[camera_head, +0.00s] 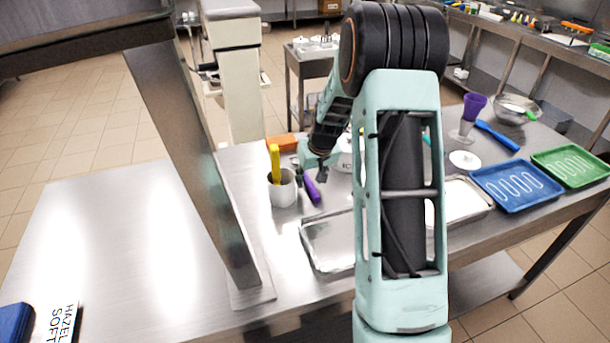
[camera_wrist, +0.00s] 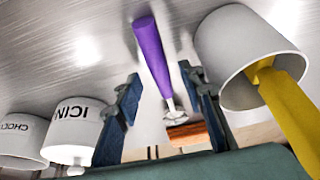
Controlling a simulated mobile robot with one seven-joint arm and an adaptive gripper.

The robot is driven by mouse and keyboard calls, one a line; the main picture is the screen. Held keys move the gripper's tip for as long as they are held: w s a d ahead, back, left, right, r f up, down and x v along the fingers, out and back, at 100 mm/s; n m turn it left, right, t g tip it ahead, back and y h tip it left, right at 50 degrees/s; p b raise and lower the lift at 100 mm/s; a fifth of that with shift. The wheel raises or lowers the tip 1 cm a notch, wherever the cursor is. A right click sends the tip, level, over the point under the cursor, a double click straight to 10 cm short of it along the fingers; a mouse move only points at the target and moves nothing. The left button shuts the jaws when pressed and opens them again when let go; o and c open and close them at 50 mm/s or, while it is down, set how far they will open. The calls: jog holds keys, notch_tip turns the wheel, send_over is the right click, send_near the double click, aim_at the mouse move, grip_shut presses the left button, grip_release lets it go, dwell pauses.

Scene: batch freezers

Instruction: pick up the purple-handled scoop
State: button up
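The purple-handled scoop (camera_head: 311,189) lies on the metal table, just right of a white cup. In the wrist view its purple handle (camera_wrist: 151,55) points up the picture, and its metal end is lower down. My gripper (camera_wrist: 160,82) is open, with one finger on each side of the scoop and a gap showing on both sides. I cannot tell the height of the fingers over the scoop. In the head view my gripper (camera_head: 310,174) is at the scoop's far end, and my arm partly hides the area.
The white cup (camera_wrist: 222,50) holding a yellow-handled tool (camera_wrist: 285,105) stands close to my right finger. Tubs lettered "ICIN" (camera_wrist: 72,130) and "CHOC" (camera_wrist: 22,138) stand left. An orange-brown block (camera_wrist: 190,134) lies beyond the scoop. A metal tray (camera_head: 328,243) and a post (camera_head: 190,150) are nearby.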

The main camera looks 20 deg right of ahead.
jog(key=shift+x, duration=0.85)
jog(key=shift+f, duration=0.1)
grip_shut()
